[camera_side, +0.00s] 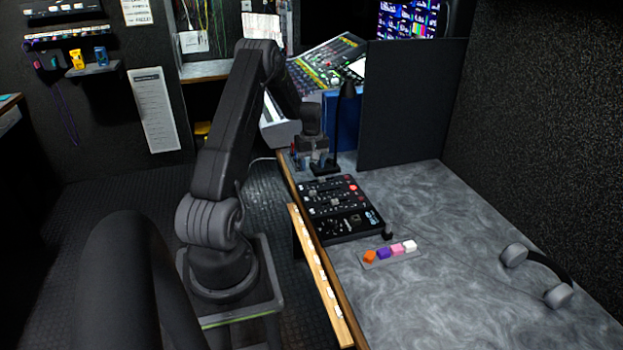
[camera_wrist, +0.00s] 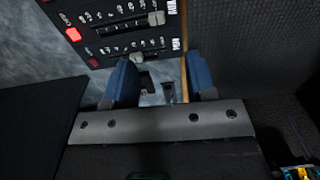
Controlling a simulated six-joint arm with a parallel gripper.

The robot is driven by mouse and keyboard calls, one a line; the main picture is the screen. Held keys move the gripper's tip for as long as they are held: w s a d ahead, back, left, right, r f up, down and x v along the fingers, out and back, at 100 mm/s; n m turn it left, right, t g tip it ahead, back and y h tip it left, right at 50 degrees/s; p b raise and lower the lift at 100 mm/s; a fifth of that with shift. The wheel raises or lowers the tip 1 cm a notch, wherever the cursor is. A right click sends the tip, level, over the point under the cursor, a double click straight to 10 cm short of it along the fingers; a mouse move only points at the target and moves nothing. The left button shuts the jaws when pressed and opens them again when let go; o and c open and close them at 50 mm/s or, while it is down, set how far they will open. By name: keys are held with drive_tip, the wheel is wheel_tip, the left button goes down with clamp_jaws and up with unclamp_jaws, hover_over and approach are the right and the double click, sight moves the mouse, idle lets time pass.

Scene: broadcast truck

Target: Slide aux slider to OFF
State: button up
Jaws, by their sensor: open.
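The black control panel (camera_side: 342,208) lies on the grey desk beside its left wooden edge. One light grey slider knob (camera_wrist: 156,18) is at the right end of the upper track; another knob (camera_wrist: 136,57) is nearer the middle of the lower track. The labels are too blurred to tell which is the aux slider. My gripper (camera_side: 311,163) is at the panel's far end, above the desk. Its blue fingers (camera_wrist: 161,82) are apart, with no slider knob between them.
A lamp (camera_side: 345,100) stands close to my gripper, before a black partition (camera_side: 412,105). A strip of coloured buttons (camera_side: 390,254) and headphones (camera_side: 537,273) lie on the desk nearer the camera. The desk between partition and headphones is clear.

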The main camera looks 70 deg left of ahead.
drive_tip(key=shift+r, duration=1.65)
drive_tip(key=w+d+r+m+t+y, duration=0.1)
drive_tip(key=w+d+r+m, duration=0.25)
drive_tip(key=d+r, duration=0.75)
drive_tip(key=w+d+r+m+t, duration=0.15)
drive_tip(key=d+r+m, duration=0.5)
drive_tip(key=d, duration=0.85)
drive_tip(key=s+d+r+m+t, duration=0.1)
drive_tip(key=s+d+r+m, duration=0.1)
drive_tip(key=s+d+m, duration=0.2)
drive_tip(key=s+d+r+m+t+h, duration=0.1)
drive_tip(key=s+d+r+m+t, duration=0.1)
drive_tip(key=s+d, duration=0.8)
drive_tip(key=d+r+m, duration=0.1)
drive_tip(key=d+m, duration=0.1)
drive_tip(key=d, duration=0.3)
